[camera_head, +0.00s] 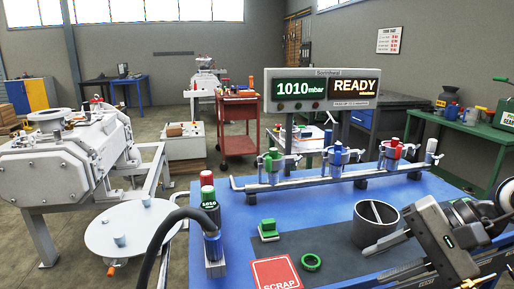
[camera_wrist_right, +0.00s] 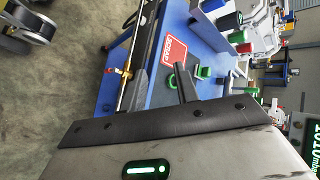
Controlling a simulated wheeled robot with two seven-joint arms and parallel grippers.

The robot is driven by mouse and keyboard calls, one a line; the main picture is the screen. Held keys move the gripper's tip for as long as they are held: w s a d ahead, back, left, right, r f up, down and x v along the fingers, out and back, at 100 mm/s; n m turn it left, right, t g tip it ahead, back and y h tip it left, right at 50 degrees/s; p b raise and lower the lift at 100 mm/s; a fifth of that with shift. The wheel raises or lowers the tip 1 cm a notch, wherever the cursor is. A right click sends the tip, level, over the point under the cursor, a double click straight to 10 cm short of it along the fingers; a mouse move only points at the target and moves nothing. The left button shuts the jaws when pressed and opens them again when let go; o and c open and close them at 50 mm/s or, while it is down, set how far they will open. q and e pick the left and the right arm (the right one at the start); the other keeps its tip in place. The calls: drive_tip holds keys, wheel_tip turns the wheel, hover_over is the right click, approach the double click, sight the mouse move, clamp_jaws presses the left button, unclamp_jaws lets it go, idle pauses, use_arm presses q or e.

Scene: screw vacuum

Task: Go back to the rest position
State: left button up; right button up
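My right gripper (camera_head: 402,273) is at the lower right of the head view, over the right front of the blue bench (camera_head: 330,215), pointing left. My left gripper is out of view.
A red scrap sign (camera_head: 276,273), a green ring (camera_head: 311,262) and a green block (camera_head: 268,231) lie on the bench. A lamp post (camera_head: 209,215) with a black hose stands at left. Behind are a valve rail (camera_head: 300,183) and a display reading READY (camera_head: 355,87).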

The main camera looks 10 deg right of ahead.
drive_tip(key=a+m+t+y+p, duration=0.1)
drive_tip(key=a+m+t+y, duration=0.55)
drive_tip(key=m, duration=0.95)
wheel_tip(320, 180, down, 12)
drive_tip(key=w+m+t+h+p, duration=0.1)
drive_tip(key=m+t+h, duration=0.75)
drive_tip(key=m, duration=2.35)
drive_tip(key=s+a+f+m+g+h, duration=0.1)
drive_tip(key=s+a+f+m+g, duration=0.1)
drive_tip(key=s+f+m+g, duration=0.2)
drive_tip(key=s+a+f+m+g+h, duration=0.2)
drive_tip(key=s+f+m+g, duration=0.2)
drive_tip(key=f+m, duration=0.4)
drive_tip(key=shift+s+a+f+m+p, duration=0.3)
drive_tip(key=shift+s+a+m, duration=0.05)
drive_tip(key=shift+s+m, duration=0.05)
